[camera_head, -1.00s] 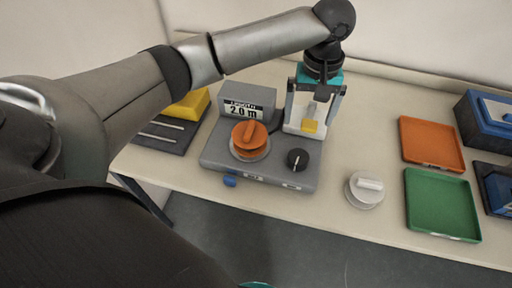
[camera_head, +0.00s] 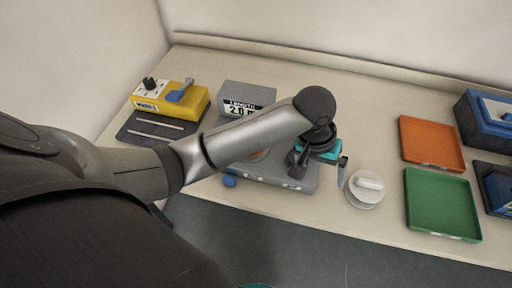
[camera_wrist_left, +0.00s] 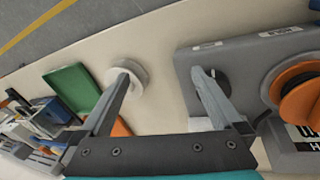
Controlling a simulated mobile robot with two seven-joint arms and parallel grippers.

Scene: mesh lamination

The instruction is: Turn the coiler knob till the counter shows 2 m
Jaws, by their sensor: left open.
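The grey coiler (camera_head: 262,177) stands at the table's front, partly behind my left arm. Its counter (camera_head: 238,107) reads 2.0 m, with the right end close to my arm. The orange spool (camera_wrist_left: 302,98) on it shows in the left wrist view and is almost hidden in the head view. The dark knob (camera_wrist_left: 222,80) is partly behind one finger in the left wrist view, and my arm hides it in the head view. My left gripper (camera_head: 318,167) is open over the coiler's right end; in the left wrist view its fingers (camera_wrist_left: 160,76) are wide apart with nothing between them.
A white spool (camera_head: 362,189) lies right of the coiler, close to my left gripper. Further right are an orange tray (camera_head: 431,143), a green tray (camera_head: 442,205) and a blue box (camera_head: 488,120). A yellow device (camera_head: 170,98) stands at the left.

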